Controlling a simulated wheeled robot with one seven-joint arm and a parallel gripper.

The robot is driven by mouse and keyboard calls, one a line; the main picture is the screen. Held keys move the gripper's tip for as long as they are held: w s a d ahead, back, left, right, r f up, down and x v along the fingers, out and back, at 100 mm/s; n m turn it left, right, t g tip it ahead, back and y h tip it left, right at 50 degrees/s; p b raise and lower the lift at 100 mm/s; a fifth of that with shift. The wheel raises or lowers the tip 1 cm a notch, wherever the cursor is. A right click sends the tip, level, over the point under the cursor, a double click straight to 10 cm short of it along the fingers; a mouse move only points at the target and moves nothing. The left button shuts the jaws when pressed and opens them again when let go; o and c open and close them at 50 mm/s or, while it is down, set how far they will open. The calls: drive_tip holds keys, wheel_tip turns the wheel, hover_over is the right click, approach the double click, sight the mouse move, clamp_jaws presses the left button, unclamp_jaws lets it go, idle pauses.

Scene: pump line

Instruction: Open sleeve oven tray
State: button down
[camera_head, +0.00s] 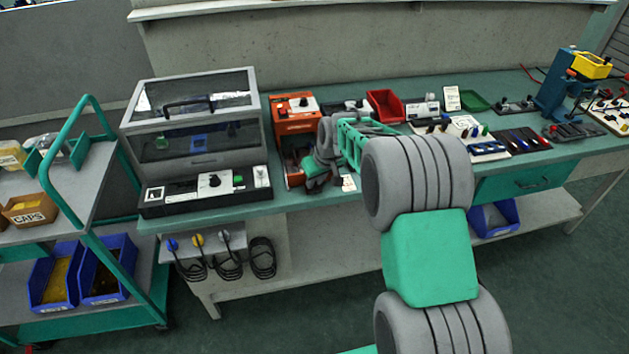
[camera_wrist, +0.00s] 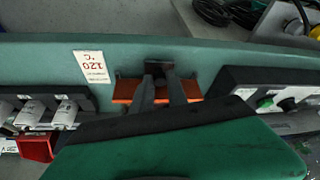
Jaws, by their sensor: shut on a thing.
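The sleeve oven (camera_head: 295,126) is an orange box with dark knobs on the teal bench, just right of the clear-lidded grey cabinet. My gripper (camera_head: 316,184) is low at its front, and my arm hides part of the oven's lower half. In the wrist view my gripper (camera_wrist: 160,72) is shut on the dark handle at the orange tray (camera_wrist: 123,91). The tray shows on both sides of the fingers; its rest is hidden, so I cannot tell how far out it stands. A white card (camera_wrist: 91,67) reading 120 °C lies beside it.
The grey cabinet (camera_head: 190,120) stands close on the left. Cables hang below the bench edge (camera_head: 262,257). A teal cart (camera_head: 90,245) stands at left; the floor in front is open.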

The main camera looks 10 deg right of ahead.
drive_tip(key=c, duration=1.6)
unclamp_jaws()
drive_tip(key=shift+d+r, duration=0.1)
drive_tip(key=shift+d, duration=0.15)
drive_tip(key=shift+a, duration=0.3)
drive_tip(key=shift+r, duration=0.45)
drive_tip(key=v, duration=0.7)
drive_tip(key=shift+s+f+b, duration=0.15)
drive_tip(key=shift+s+b, duration=0.05)
drive_tip(key=shift+b, duration=0.15)
